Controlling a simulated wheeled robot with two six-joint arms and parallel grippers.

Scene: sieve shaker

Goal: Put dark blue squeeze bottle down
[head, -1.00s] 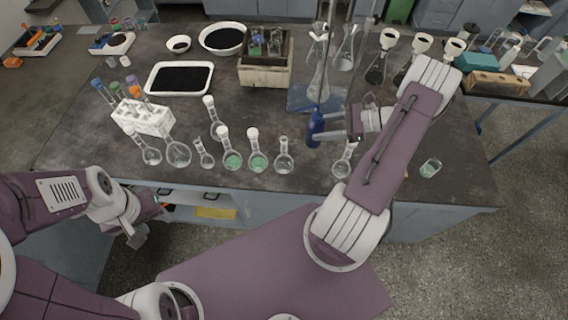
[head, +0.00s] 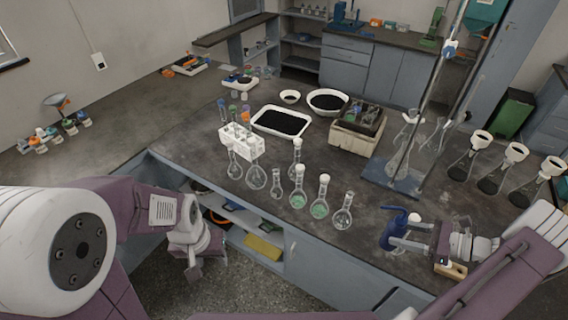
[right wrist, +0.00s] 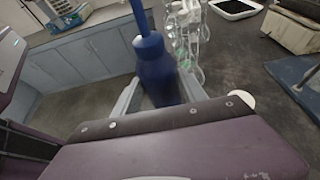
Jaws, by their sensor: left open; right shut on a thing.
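The dark blue squeeze bottle (head: 393,232) is upright near the bench's front edge in the head view, and also shows in the right wrist view (right wrist: 155,68). My right gripper (head: 400,241) is shut on it, with one finger on each side of the body in the right wrist view (right wrist: 158,95). I cannot tell whether its base touches the bench top. My left gripper (head: 197,264) is open and empty, in front of the bench and below its top.
A stoppered flask (head: 414,218) is close behind the bottle. Several flasks (head: 319,208) line the front edge to its left. A stand with a blue base (head: 392,181) is behind. A white tube rack (head: 241,142) stands left; bare bench (head: 350,180) lies between.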

